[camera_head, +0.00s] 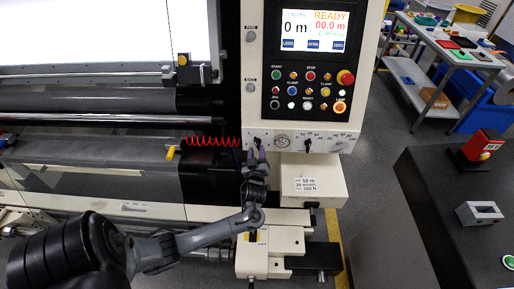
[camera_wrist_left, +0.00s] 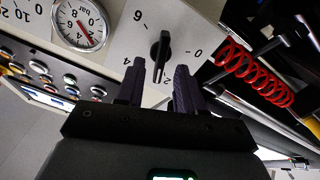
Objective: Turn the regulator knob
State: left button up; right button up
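The regulator knob (camera_wrist_left: 160,52) is a black pointer knob on a pale panel with a printed number scale, seen in the left wrist view. A round pressure gauge (camera_wrist_left: 80,22) sits beside it; the gauge also shows in the head view (camera_head: 283,141). My left gripper (camera_head: 257,150) is raised to the panel's lower left corner in the head view and largely covers the knob there. In the left wrist view its two dark fingers (camera_wrist_left: 160,68) are apart, with the knob between and just beyond their tips. A gap shows on both sides. My right gripper is not in view.
A second dial (camera_head: 308,145) is right of the gauge, below the button panel (camera_head: 308,93). A red coiled hose (camera_head: 212,141) hangs just left of my gripper. A white box (camera_head: 312,182) juts out below the panel. A dark table (camera_head: 440,215) stands at right.

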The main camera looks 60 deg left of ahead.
aim_at(257, 146)
pick_arm(q)
jog(key=shift+x, duration=1.5)
jog(key=shift+c, duration=0.3)
grip_shut()
